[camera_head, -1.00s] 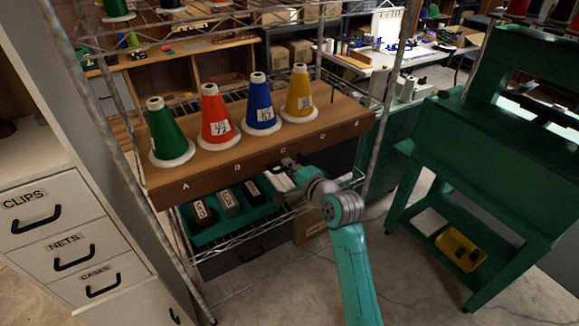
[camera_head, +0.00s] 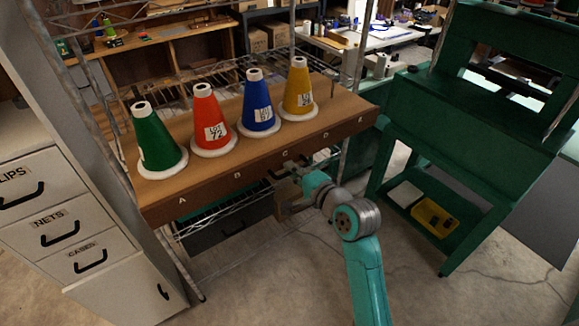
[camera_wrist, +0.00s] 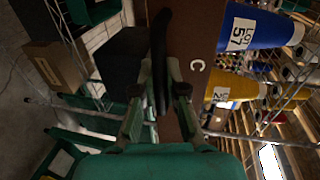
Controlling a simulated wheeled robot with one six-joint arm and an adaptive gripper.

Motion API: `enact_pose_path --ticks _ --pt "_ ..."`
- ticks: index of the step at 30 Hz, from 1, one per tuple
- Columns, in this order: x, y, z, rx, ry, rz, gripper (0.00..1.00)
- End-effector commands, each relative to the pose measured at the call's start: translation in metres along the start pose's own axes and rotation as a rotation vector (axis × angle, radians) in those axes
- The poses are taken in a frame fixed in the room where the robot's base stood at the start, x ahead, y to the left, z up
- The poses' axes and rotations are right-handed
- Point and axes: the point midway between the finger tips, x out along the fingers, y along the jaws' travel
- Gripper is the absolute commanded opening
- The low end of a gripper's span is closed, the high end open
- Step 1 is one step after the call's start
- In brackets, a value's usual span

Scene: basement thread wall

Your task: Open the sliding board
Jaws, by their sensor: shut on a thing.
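The sliding board (camera_head: 218,188) is a brown wooden shelf with lettered positions along its front edge. It juts out from the wire rack towards me. Green (camera_head: 155,138), red (camera_head: 206,115), blue (camera_head: 257,98) and yellow (camera_head: 298,88) thread cones stand upright on it. My gripper (camera_head: 284,178) is at the front edge, below the letter C. In the wrist view my gripper (camera_wrist: 160,92) is shut on a black handle (camera_wrist: 161,40) on the board's face. The letter C and the blue and yellow cones show beside it.
White labelled drawers (camera_head: 62,222) stand close on the left. A green workbench (camera_head: 470,130) with a yellow tray (camera_head: 434,218) on its lower shelf stands on the right. A thin upright spindle (camera_head: 333,82) is at the board's right end. Open concrete floor lies in front.

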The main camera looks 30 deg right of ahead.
Motion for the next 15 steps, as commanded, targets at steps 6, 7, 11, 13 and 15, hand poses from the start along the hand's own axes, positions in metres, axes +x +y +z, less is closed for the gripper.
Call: enact_pose_path --ticks 6,7,11,13,15 --pt "-0.0001 0.0008 -0.0001 0.000 0.000 0.002 0.00" --pt "-0.0001 0.0008 -0.0001 0.000 0.000 0.002 0.00" --pt "0.0000 0.0008 -0.0001 0.001 0.000 0.002 0.31" --pt "0.0000 0.0006 -0.0001 0.000 0.000 0.001 0.37" --pt "0.0000 0.0005 -0.0001 0.000 0.000 0.001 0.37"
